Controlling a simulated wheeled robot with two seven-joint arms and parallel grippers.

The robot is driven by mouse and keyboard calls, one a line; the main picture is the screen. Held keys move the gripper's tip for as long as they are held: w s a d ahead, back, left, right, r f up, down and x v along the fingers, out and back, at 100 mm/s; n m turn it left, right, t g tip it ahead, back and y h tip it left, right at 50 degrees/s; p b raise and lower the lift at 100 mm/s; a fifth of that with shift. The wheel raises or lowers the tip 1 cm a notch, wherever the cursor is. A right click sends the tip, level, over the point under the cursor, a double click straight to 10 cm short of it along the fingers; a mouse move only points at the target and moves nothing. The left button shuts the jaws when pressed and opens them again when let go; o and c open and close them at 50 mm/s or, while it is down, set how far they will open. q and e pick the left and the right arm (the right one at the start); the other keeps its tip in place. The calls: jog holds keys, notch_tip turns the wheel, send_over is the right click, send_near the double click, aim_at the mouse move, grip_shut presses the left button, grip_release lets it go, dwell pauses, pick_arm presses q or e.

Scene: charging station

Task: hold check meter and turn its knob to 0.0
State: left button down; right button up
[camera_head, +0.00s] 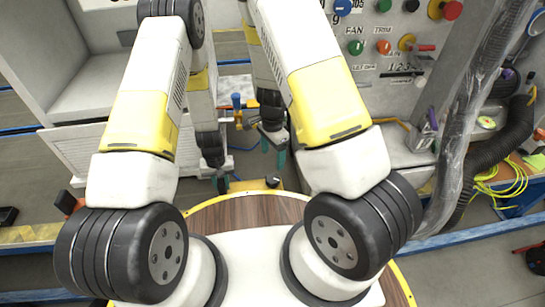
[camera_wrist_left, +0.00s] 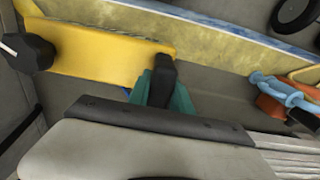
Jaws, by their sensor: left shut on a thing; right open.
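The check meter (camera_head: 246,185) is a yellow body low in the middle of the head view, just beyond the round wooden top. Its dark knob (camera_head: 273,182) is at its right end. My left gripper (camera_head: 222,185) is shut on the meter's left end. In the left wrist view the meter (camera_wrist_left: 105,48) runs from the teal-tipped left gripper (camera_wrist_left: 168,85) to the black knob (camera_wrist_left: 30,52) at the far left. The scale reading cannot be made out. My right gripper (camera_head: 274,152) is open and empty, above and beyond the knob, apart from it.
The wooden round top (camera_head: 245,215) with a yellow rim lies nearest. A panel (camera_head: 385,45) with coloured knobs stands at the back right. A blue and orange fitting (camera_head: 237,104) is behind the grippers. A wrapped hose (camera_head: 465,120) and yellow cable (camera_head: 500,182) are at right.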

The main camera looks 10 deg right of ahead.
pick_arm(q)
jog(key=c, duration=1.1)
grip_release()
notch_tip(320, 180, up, 12)
jog(key=shift+r, duration=0.1)
